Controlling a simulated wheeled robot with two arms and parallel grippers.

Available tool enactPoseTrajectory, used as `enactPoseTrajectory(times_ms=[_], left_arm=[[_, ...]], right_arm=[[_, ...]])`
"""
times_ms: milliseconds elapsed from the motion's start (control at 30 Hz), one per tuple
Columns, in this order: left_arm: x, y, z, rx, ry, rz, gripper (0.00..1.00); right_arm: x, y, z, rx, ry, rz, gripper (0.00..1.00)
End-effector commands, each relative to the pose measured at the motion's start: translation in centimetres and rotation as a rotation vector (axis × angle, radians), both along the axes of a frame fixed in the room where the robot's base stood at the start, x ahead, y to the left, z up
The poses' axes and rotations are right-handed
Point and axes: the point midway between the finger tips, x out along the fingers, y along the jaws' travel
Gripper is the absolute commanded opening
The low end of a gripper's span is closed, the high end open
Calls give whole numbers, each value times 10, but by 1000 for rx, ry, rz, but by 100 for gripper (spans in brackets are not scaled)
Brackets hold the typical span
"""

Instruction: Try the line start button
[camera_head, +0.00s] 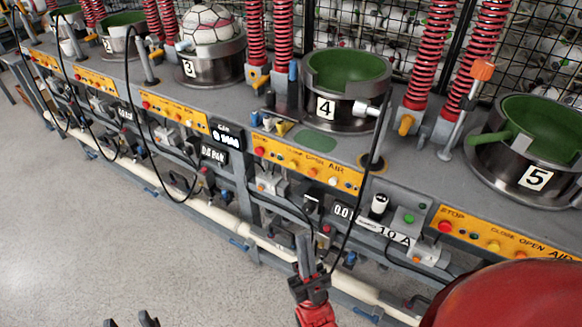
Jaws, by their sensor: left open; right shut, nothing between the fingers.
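A green button (408,218) sits on a small grey control box below the bench top, between the yellow panels of stations 4 and 5. I cannot read a label that names it as line start. My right gripper (303,243) points up from the bottom centre, its fingers together and empty. In the picture it is left of the green button and lower, apart from it. My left gripper (131,321) shows only its dark fingertips at the bottom edge, spread apart with nothing between them.
Yellow button panels (306,164) run along the bench front. Round press pots, including pot 4 (325,108) and pot 5 (535,178), stand on the bench. Black cables hang in front. A red rounded surface (515,300) covers the bottom right. Grey floor is clear at left.

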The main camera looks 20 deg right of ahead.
Motion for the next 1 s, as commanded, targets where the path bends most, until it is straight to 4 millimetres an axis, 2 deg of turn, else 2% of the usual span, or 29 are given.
enactPoseTrajectory(times_ms=[200, 300, 400, 533, 700, 1000], left_arm=[[0, 0, -27, 0, 0, 0, 50], [0, 0, -37, 0, 0, 0, 50], [0, 0, -45, 0, 0, 0, 50], [0, 0, -52, 0, 0, 0, 50], [0, 0, -56, 0, 0, 0, 50], [0, 0, -55, 0, 0, 0, 50]], right_arm=[[107, 6, -19, 194, 351, 214, 0], [153, 5, -37, 331, 537, 314, 0], [186, 3, -60, 476, 694, 396, 0], [211, 0, -86, 641, 839, 471, 0], [222, -2, -103, 761, 927, 516, 0], [223, -2, -106, 779, 941, 522, 0]])
